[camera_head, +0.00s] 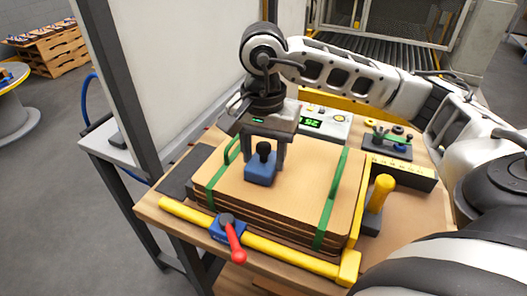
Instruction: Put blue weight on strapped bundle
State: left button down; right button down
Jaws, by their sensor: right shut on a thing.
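The strapped bundle (293,196) is a stack of brown cardboard sheets on the wooden bench, with a green strap near each side. The blue weight (260,172) has a black knob on top and is at the top of the bundle, between the two straps. My right gripper (264,153) points down over the bundle, its fingers on either side of the weight's knob, shut on the weight. I cannot tell whether the weight's base touches the top sheet. My left gripper is not in view.
A yellow bar (270,246) with a red-handled clamp (233,240) runs along the bench front. A yellow-handled post (379,194) stands right of the bundle. Behind are a display box (318,122) and a dark tray of small parts (387,143). A dark upright frame stands left.

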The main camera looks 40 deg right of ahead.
aim_at(263, 145)
jog(key=c, duration=0.7)
grip_release()
jog(key=shift+f, duration=0.1)
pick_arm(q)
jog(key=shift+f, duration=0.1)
pick_arm(e)
jog(key=shift+o, duration=0.2)
jog(key=shift+r, duration=0.2)
notch_tip(263, 145, up, 11)
jog(key=shift+f+p, duration=0.1)
jog(key=shift+p, duration=1.05)
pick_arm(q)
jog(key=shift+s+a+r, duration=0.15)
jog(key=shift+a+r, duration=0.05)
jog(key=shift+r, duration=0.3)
pick_arm(e)
jog(key=shift+r, duration=0.55)
